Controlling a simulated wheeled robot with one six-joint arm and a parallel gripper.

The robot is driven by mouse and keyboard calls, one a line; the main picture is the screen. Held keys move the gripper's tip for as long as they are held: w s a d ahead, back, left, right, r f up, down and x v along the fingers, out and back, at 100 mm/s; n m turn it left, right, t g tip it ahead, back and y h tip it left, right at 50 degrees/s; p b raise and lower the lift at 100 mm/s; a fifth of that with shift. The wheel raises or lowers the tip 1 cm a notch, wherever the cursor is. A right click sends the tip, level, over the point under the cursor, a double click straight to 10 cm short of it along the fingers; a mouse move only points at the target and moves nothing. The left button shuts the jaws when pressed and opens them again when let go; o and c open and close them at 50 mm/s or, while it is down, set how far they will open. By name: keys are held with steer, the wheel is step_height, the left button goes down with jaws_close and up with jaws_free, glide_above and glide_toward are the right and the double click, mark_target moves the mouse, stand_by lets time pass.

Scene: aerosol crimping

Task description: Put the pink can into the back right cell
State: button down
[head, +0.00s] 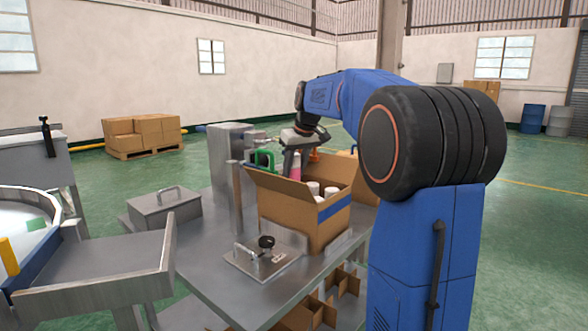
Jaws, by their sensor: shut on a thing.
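The pink can (296,173) hangs upright below my gripper (293,162), which is shut on it. Its lower part is hidden behind the raised near flap of the open cardboard box (318,226). Its pink side shows just above that flap, at the box opening. White can tops (313,188) show inside the box toward the right. The cells and the can's bottom are hidden, so I cannot tell whether it touches the box floor.
The box stands on a metal table (215,265). A grey machine (228,150) and a green part (264,158) stand behind and left of it. Cardboard dividers (318,308) lie on a lower level.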

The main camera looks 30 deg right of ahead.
steer(key=c, duration=1.1)
jaws_free()
steer(key=shift+r, duration=0.1)
steer(key=v, duration=1.7)
steer(key=shift+r, duration=0.15)
